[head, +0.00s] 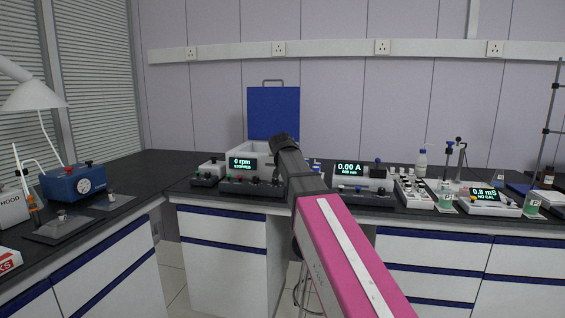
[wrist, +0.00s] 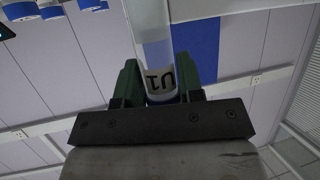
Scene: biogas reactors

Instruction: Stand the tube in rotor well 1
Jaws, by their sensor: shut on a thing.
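My gripper (wrist: 160,95) is shut on a clear tube (wrist: 152,45) in the wrist view. The tube has a white label with dark characters, partly hidden by the green-padded fingers. In the head view my gripper (head: 284,142) is in front of the centrifuge (head: 243,162), and the tube in it cannot be made out. The centrifuge is a white box with a raised blue lid (head: 273,112) and a display reading 0 rpm. The rotor and its wells are hidden in the head view.
A device reading 0.00 A (head: 349,169) stands right of the centrifuge. A white rack (head: 413,192) and a conductivity meter (head: 487,198) are farther right. A blue instrument (head: 74,184) stands on the left bench. The front strip of the main bench is narrow.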

